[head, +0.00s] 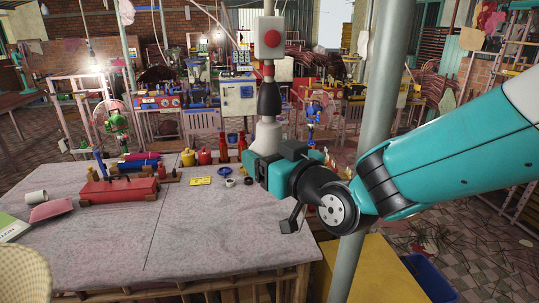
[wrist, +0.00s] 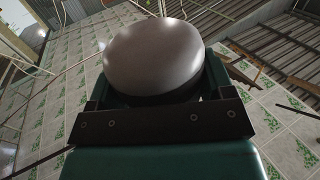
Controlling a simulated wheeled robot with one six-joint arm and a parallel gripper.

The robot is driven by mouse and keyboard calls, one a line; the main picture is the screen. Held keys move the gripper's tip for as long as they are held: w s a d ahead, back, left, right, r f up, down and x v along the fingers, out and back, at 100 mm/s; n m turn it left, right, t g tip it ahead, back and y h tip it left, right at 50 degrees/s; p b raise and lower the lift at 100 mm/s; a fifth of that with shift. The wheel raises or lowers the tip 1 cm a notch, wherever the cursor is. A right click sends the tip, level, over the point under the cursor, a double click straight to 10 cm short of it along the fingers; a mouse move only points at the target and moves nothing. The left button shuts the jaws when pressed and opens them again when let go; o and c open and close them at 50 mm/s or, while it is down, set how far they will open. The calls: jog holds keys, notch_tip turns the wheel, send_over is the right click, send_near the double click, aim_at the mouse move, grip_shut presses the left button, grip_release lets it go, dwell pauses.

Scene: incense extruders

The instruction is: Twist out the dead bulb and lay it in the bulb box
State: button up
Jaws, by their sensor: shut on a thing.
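The dead bulb (head: 267,134) is a pale, unlit bulb hanging below a black socket (head: 269,98), over the far right part of the table. Its top meets the socket in the head view, with no gap that I can see. My gripper (head: 262,160) is shut on the bulb's lower part from below. In the wrist view the bulb (wrist: 155,58) shows as a big grey-white dome between the jaws. The jaws hide part of the bulb. I cannot pick out the bulb box for sure.
The grey table (head: 200,240) has a clear front half. A red block (head: 118,190), a yellow card (head: 200,181), small rings and several bottles stand at its back. A metal post (head: 372,120) rises close behind my wrist. A yellow surface (head: 385,272) and a blue bin (head: 430,278) lie right.

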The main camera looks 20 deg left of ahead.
jog(key=shift+r+m+t+p, duration=0.1)
jog(key=shift+m+t+p, duration=0.25)
jog(key=shift+p, duration=0.8)
jog(key=shift+m+t+h+p, duration=0.45)
jog(key=shift+t+h+p, duration=0.25)
jog(key=shift+p, duration=0.1)
jog(key=shift+f+b, duration=0.2)
jog(key=shift+b, duration=0.8)
jog(key=shift+r+m+t+h+b, duration=0.1)
jog(key=shift+m+t+h+b, duration=0.35)
jog(key=shift+b, duration=0.1)
jog(key=shift+m+t+h+b, duration=0.35)
jog(key=shift+t+h+b, duration=0.1)
jog(key=shift+b, duration=1.35)
jog(key=o, duration=0.8)
